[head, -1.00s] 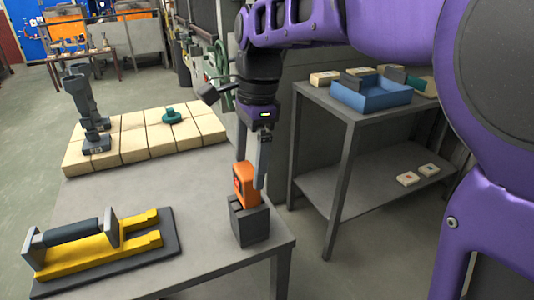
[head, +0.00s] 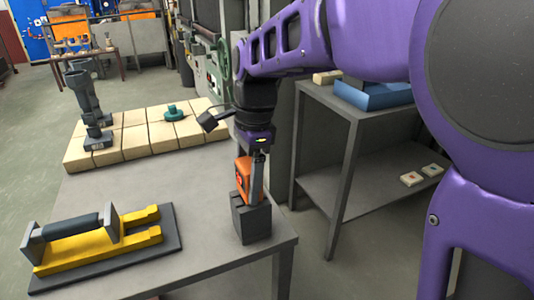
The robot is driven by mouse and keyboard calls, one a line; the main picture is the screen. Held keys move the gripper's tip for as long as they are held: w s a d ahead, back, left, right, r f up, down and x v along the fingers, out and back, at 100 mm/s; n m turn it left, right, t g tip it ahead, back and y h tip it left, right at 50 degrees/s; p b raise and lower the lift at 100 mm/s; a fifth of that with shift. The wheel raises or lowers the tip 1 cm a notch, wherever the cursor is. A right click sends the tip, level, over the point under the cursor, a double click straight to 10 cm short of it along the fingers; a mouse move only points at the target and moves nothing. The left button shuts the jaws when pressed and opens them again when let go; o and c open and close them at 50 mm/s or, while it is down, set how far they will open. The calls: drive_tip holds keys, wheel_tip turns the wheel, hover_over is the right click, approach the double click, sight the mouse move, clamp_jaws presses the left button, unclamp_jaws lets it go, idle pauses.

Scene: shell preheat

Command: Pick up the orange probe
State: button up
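The orange probe (head: 243,182) stands upright in a dark grey block holder (head: 251,220) near the table's front right corner. My gripper (head: 252,196) points straight down over the probe. One grey finger reaches down along the probe's right side, its tip close to the top of the holder. The other finger is hidden behind the probe or the gripper body. I cannot tell whether the fingers are pressing on the probe. The probe's lower part is hidden in the holder.
A yellow fixture with a dark roller (head: 100,245) lies on a dark plate at the table's front left. Beige blocks (head: 135,138) with a teal knob (head: 173,112) and grey fittings (head: 93,120) sit at the back. A shelf with a blue tray (head: 372,95) stands right.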

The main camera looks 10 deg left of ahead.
drive_tip(key=c, duration=0.8)
drive_tip(key=shift+r, duration=0.1)
